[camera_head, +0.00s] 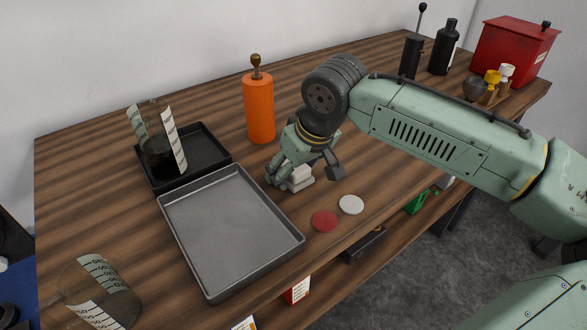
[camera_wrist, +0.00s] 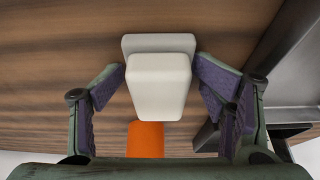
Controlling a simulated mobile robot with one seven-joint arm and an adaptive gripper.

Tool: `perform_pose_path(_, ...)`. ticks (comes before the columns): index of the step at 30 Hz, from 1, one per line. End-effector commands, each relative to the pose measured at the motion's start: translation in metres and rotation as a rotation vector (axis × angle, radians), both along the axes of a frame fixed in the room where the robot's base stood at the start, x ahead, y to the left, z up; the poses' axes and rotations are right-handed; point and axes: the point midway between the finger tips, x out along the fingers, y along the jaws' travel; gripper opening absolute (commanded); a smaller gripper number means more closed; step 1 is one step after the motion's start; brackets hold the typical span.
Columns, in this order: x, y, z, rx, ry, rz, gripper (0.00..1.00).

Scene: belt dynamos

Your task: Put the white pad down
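A white block-shaped pad (camera_head: 300,174), with a narrower upper part on a wider flat base, stands on the wooden table beneath my gripper. In the wrist view the white pad (camera_wrist: 160,85) sits between the two fingers, its wider base (camera_wrist: 158,43) behind the upper part. My gripper (camera_head: 304,176) is open around it, with a finger on each side; in the head view a gap shows between the right finger and the pad. The gripper also shows in the wrist view (camera_wrist: 160,78). A flat white disc (camera_head: 351,204) and a red disc (camera_head: 324,221) lie on the table nearby.
A grey metal tray (camera_head: 225,235) lies left of the gripper. Behind it are a black tray (camera_head: 215,148) with a beaker (camera_head: 158,140) and an orange cylinder (camera_head: 259,108). Another beaker (camera_head: 98,295) is front left. Bottles and a red box (camera_head: 515,50) stand back right.

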Motion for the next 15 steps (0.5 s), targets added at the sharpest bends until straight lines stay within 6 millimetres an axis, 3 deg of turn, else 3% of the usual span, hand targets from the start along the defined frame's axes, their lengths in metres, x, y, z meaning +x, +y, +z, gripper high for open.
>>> perform_pose_path(5,-0.001,-0.002,0.02,0.003,-0.005,-0.002,0.65)
perform_pose_path(15,-0.025,-0.018,0.091,0.005,-0.008,0.0,0.65)
